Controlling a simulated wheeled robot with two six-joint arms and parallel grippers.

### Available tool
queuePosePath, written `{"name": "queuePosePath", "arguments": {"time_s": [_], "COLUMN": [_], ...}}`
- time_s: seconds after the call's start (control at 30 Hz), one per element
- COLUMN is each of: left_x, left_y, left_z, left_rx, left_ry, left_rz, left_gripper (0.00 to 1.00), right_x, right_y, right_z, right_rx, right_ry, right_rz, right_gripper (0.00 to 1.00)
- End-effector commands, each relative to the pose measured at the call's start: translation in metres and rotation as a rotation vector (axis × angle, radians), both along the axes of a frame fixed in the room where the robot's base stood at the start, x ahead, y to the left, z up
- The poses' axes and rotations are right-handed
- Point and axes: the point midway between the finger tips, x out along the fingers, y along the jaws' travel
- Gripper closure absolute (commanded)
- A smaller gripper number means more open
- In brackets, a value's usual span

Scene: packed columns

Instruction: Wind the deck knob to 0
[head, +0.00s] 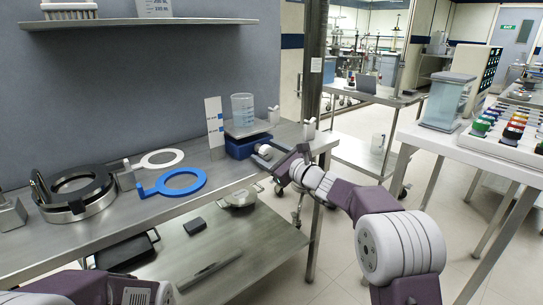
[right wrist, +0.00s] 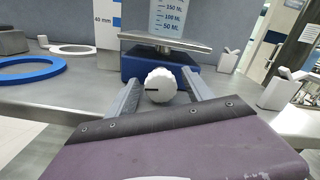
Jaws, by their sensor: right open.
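The deck knob (right wrist: 161,83) is a white, ridged knob on the front of a blue lab jack (right wrist: 196,66). A dark mark on its face points left in the right wrist view. A metal deck (right wrist: 185,44) tops the jack and carries a clear graduated beaker (head: 242,108). My right gripper (head: 268,157) is open in front of the jack. In the right wrist view its fingers stand on either side of the knob; I cannot tell whether they touch it. Only part of my left arm shows at the lower left; its gripper is out of view.
A white height card (head: 214,124) stands left of the jack, with a blue ring (head: 182,189) and white ring (head: 160,153) further left. Small white clamps (head: 309,128) stand right of it. A shelf (head: 150,22) overhangs the bench. A side table (head: 450,142) is at right.

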Motion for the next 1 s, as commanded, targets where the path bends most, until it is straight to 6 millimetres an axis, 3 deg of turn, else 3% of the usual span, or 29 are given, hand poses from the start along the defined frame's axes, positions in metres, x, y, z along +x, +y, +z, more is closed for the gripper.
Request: {"name": "queuePosePath", "arguments": {"time_s": [0.4,0.57,0.9,1.0], "left_x": [0.000,0.000,0.000,0.000], "left_y": [0.000,0.000,0.000,0.000], "left_z": [0.002,0.004,0.004,0.004], "left_rx": [0.000,0.000,0.000,0.000], "left_ry": [0.000,0.000,0.000,0.000], "left_rz": [0.000,0.000,0.000,0.000], "left_gripper": [0.64,0.64,0.64,0.64], "right_x": [-0.053,-0.067,-0.071,-0.084], "right_y": [-0.040,-0.050,-0.051,-0.033], "right_z": [0.000,0.001,0.000,0.007], "right_rx": [-0.001,-0.001,-0.001,-0.022], "right_ry": [0.001,0.000,0.000,-0.014], "right_rz": [-0.004,-0.003,0.000,0.039], "right_gripper": [0.40,0.40,0.40,0.40]}}
